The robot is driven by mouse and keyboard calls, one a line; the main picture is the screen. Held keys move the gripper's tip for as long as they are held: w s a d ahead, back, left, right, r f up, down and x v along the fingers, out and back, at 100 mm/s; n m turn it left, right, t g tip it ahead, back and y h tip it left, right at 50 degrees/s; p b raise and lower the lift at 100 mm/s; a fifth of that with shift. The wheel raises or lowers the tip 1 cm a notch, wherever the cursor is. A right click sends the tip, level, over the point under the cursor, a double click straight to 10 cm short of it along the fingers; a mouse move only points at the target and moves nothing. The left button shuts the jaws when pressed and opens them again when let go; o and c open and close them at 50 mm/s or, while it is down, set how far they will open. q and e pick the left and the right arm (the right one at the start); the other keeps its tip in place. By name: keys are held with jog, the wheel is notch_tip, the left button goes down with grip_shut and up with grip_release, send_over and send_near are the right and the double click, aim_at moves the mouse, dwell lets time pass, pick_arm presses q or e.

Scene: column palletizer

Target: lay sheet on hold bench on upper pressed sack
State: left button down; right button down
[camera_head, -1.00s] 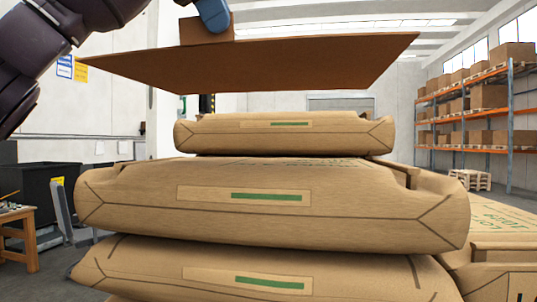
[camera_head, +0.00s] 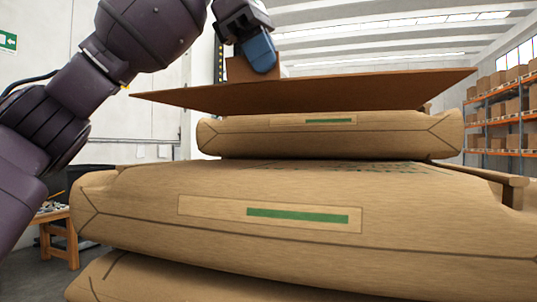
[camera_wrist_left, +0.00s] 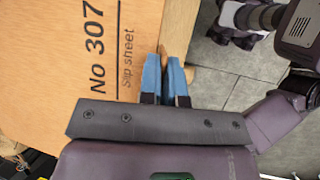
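My left gripper (camera_head: 262,60) is shut on the upright tab of the brown slip sheet (camera_head: 320,92). The sheet is slightly tilted in the head view, its front edge just over the upper sack (camera_head: 330,137); I cannot tell whether they touch. In the left wrist view the blue fingers (camera_wrist_left: 165,80) are close together at the sheet's edge, and the sheet (camera_wrist_left: 55,60) reads "No 307 Slip sheet". The upper sack is tan with a green stripe label; the sheet hides its top. My right gripper is not in view.
A larger sack (camera_head: 300,215) lies below the upper one, with another sack (camera_head: 180,285) under it. A wooden piece (camera_head: 490,175) shows behind the large sack at right. A small wooden table (camera_head: 58,235) stands at left; orange racking (camera_head: 495,120) with boxes is far right.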

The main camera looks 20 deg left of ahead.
pick_arm(q)
notch_tip(320, 180, down, 14)
jog(key=shift+w+r+b, duration=0.15)
jog(key=shift+r+b, duration=0.05)
jog(key=shift+b, duration=0.2)
jog(key=shift+f, duration=0.15)
jog(key=c, duration=1.3)
grip_release()
jog(key=v, duration=1.2)
